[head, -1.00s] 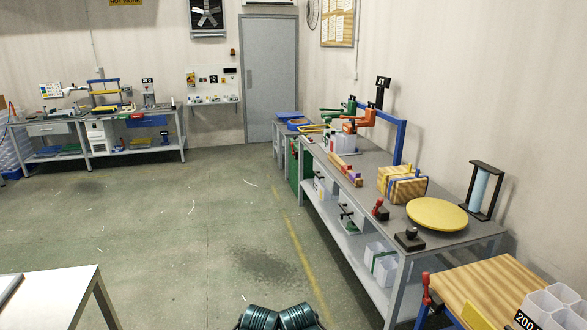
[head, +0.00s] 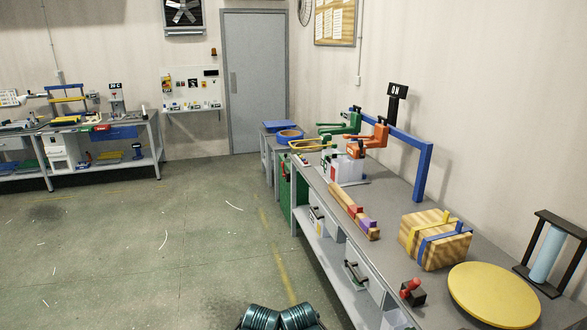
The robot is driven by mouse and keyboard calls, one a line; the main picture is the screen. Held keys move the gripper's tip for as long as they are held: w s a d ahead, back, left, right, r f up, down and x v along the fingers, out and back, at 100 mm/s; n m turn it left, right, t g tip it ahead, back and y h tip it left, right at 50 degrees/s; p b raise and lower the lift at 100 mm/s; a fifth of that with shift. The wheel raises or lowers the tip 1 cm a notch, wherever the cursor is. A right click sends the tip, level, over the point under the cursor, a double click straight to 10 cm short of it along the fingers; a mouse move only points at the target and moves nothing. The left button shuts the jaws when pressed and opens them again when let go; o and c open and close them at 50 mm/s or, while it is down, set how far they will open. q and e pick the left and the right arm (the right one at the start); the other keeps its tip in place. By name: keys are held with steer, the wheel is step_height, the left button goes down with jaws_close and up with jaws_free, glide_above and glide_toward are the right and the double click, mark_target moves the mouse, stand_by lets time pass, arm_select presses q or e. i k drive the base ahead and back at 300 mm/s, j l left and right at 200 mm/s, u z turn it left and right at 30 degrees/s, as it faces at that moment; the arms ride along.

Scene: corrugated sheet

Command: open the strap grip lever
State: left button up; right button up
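Neither gripper shows; only dark teal parts of my arms are at the bottom edge.
The grey bench (head: 397,262) runs along the right wall. A yellow round disc (head: 493,295), a small red-knobbed device (head: 412,292) and a black stand with a blue roll (head: 547,254) are at its near end. The green floor (head: 150,250) left of it is clear.

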mark_target(361, 141)
steer(key=i+l, duration=0.1)
steer(key=i, duration=0.85)
steer(key=i+l+z, duration=0.3)
steer(key=i+z, duration=0.25)
steer(key=i+j, duration=1.9)
steer(key=j, duration=0.15)
steer(key=i+z, duration=0.1)
steer(key=z, duration=0.75)
